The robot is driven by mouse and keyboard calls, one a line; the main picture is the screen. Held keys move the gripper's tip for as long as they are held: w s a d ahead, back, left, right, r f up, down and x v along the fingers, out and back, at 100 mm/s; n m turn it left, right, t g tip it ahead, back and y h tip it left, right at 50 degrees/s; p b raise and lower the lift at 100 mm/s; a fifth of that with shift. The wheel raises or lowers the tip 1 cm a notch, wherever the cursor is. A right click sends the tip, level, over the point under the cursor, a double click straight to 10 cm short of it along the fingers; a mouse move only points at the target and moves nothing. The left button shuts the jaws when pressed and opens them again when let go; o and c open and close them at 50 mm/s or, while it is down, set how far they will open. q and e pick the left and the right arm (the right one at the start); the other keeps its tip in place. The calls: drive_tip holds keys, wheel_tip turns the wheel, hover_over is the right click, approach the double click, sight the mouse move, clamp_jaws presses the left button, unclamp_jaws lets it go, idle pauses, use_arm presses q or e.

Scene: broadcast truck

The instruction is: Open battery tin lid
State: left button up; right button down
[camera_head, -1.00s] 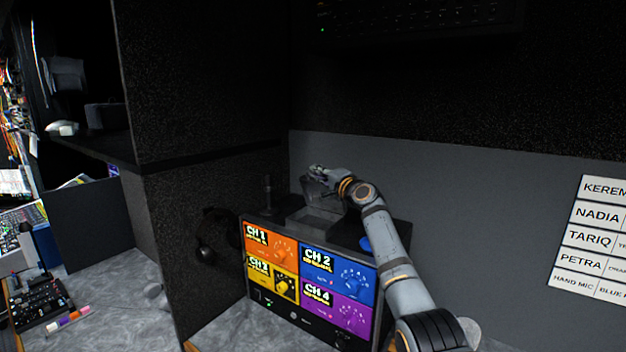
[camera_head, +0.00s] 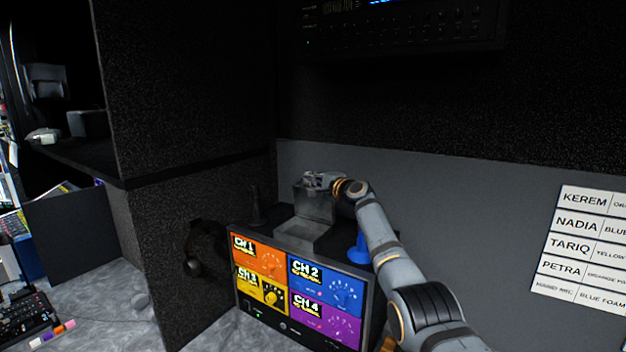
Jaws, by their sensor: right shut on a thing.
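The grey metal battery tin (camera_head: 301,236) sits on top of the box with the four-channel front, against the back wall. Its lid (camera_head: 313,204) stands raised, roughly upright, at the tin's back edge. My right gripper (camera_head: 316,180) is shut on the upper edge of the lid; its fingertips are small and dark in this view. The inside of the tin is hard to make out. My left gripper is not in view.
The colourful CH 1 to CH 4 panel (camera_head: 298,288) faces me below the tin. A blue object (camera_head: 358,248) stands right of the tin, partly behind my right arm. A dark upright stick (camera_head: 255,205) is left of it. A speckled partition (camera_head: 195,240) closes off the left.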

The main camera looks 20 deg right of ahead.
drive_tip(key=c, duration=1.9)
unclamp_jaws()
drive_tip(key=shift+a, duration=0.1)
drive_tip(key=shift+o, duration=0.9)
drive_tip(key=shift+w+a, duration=0.1)
drive_tip(key=shift+a, duration=0.1)
drive_tip(key=shift+s+d, duration=0.4)
drive_tip(key=shift+s, duration=0.2)
drive_tip(key=v, duration=1)
drive_tip(key=shift+s, duration=0.4)
